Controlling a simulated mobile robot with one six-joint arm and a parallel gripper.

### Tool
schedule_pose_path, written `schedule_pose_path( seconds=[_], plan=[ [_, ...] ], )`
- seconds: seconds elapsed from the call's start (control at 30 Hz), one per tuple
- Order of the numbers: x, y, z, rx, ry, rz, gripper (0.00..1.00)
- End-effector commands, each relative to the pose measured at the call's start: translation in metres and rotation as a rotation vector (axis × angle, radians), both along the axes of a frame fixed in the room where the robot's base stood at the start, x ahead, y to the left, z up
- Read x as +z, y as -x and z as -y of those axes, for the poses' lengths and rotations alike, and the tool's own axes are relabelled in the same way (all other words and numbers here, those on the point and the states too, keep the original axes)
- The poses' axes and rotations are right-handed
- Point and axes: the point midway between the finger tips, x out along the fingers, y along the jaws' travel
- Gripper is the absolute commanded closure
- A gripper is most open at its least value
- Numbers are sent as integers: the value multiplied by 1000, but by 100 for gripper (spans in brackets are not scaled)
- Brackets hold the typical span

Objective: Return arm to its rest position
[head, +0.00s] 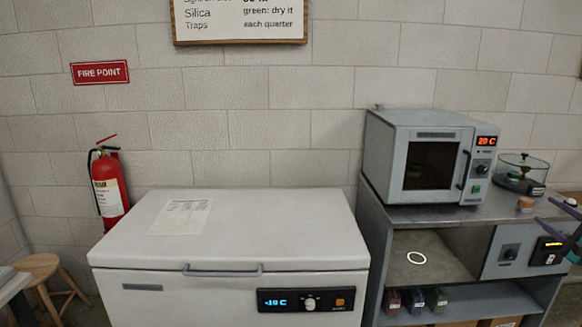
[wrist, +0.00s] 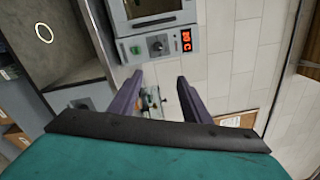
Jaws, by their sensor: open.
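My gripper (head: 543,208) shows at the right edge in the head view, in front of the bench with the small oven. Its two purple fingers are spread apart. In the wrist view the fingers (wrist: 160,77) stand apart, and neither holds anything. A small, unclear item (wrist: 150,101) shows beyond the gap between them. The rest of the arm is out of the head view.
A grey oven (head: 425,158) stands on a metal bench (head: 425,213) with a round glass vessel (head: 521,171) to its right. A white chest freezer (head: 270,235), lid shut, is left of the bench. A fire extinguisher (head: 109,185) and wooden stool (head: 38,265) are far left.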

Motion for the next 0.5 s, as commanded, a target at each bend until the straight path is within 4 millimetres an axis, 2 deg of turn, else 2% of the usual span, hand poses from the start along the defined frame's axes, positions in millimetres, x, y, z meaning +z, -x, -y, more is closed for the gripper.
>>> schedule_pose_path(
  seconds=[0.37, 0.5],
  plan=[
    [-47, -29, -33, 53, 16, -80, 56],
    [-73, -43, -53, 84, 25, -125, 56]
  ],
)
